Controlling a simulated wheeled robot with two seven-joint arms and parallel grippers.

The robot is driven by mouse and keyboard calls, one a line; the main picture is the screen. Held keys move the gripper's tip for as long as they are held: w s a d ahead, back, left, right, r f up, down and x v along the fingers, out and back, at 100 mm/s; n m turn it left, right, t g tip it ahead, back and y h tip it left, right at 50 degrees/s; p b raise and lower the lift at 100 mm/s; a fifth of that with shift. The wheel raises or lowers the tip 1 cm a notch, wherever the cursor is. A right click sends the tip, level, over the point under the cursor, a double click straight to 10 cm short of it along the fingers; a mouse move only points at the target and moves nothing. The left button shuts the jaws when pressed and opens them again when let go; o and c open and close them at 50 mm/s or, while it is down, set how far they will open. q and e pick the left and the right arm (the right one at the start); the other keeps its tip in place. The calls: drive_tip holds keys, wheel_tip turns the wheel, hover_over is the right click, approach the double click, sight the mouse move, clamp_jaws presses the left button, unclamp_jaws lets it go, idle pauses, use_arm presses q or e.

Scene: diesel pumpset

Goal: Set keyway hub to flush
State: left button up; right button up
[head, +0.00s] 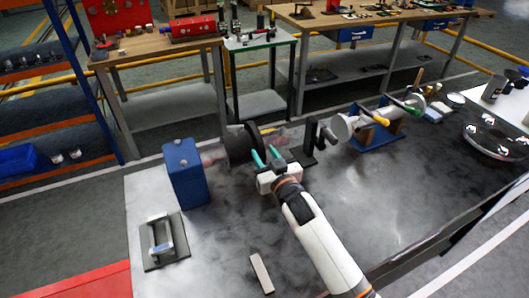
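A dark, thick round part (238,146), which looks like the hub, sits on a horizontal shaft line to the right of a blue block (185,172). I cannot make out a keyway or tell whether its face is flush. My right gripper (265,154) is just in front and to the right of the dark part. Its two teal fingers point towards the part and stand apart, with nothing clearly held between them. Whether a finger touches the part cannot be told. A black upright bracket (308,148) stands to the right of the fingers. My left gripper is not in view.
On the grey bench (215,250), a grey plate with a handle (163,238) lies at left and a pale bar (261,273) at front. A blue cradle (377,135) holds a metal cylinder at right, near green- and yellow-handled tools.

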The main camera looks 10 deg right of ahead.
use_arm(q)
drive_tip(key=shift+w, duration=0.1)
use_arm(e)
drive_tip(key=shift+w, duration=0.35)
drive_tip(key=shift+c, duration=0.7)
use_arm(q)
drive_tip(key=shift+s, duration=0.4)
use_arm(e)
clamp_jaws()
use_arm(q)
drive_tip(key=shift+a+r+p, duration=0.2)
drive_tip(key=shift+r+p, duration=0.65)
use_arm(e)
drive_tip(key=w+d, duration=0.2)
drive_tip(key=d, duration=0.8)
drive_tip(key=shift+r, duration=0.15)
